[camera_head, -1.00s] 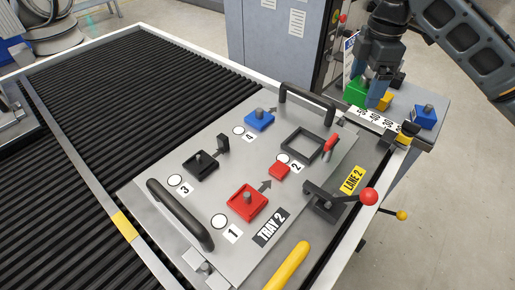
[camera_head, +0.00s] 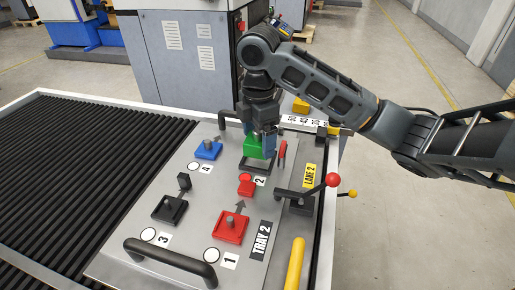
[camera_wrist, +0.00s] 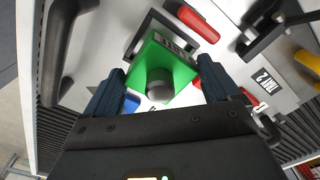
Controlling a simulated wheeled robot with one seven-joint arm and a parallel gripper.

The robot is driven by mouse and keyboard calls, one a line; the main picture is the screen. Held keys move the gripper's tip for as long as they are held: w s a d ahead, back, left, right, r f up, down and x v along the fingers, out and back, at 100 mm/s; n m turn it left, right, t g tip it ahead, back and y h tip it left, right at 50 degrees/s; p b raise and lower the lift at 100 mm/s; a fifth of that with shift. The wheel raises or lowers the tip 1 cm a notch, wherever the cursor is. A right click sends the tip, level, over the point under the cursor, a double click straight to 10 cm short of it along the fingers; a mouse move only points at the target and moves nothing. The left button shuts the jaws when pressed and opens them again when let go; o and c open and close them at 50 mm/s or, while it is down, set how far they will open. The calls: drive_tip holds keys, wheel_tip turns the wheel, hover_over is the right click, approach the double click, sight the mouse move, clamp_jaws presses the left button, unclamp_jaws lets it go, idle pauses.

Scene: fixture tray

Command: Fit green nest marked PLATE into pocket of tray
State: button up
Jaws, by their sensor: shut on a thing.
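The nest is over the dark square frame of the pocket (camera_head: 258,166) beside number 2 on the grey tray (camera_head: 208,188). It appears held above the frame, though the gap is hard to judge. In the wrist view the green nest (camera_wrist: 168,66) hides much of the pocket frame (camera_wrist: 138,38). A white label shows on its far side; I cannot read its text clearly.
A red toggle handle (camera_head: 283,152) stands close right of the pocket. A red block (camera_head: 246,184) sits in front. Red (camera_head: 230,226), black (camera_head: 170,209) and blue (camera_head: 208,149) nests occupy other places. A clamp lever with red ball (camera_head: 333,180) and tray handles rise nearby.

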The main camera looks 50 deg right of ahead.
sight(258, 147)
drive_tip(key=shift+f, duration=1.75)
drive_tip(key=shift+f, duration=0.15)
drive_tip(key=o, duration=1)
drive_tip(key=shift+o, duration=0.2)
wheel_tip(258, 147, up, 12)
drive_tip(key=shift+r+p, duration=0.15)
drive_tip(key=shift+p, duration=0.15)
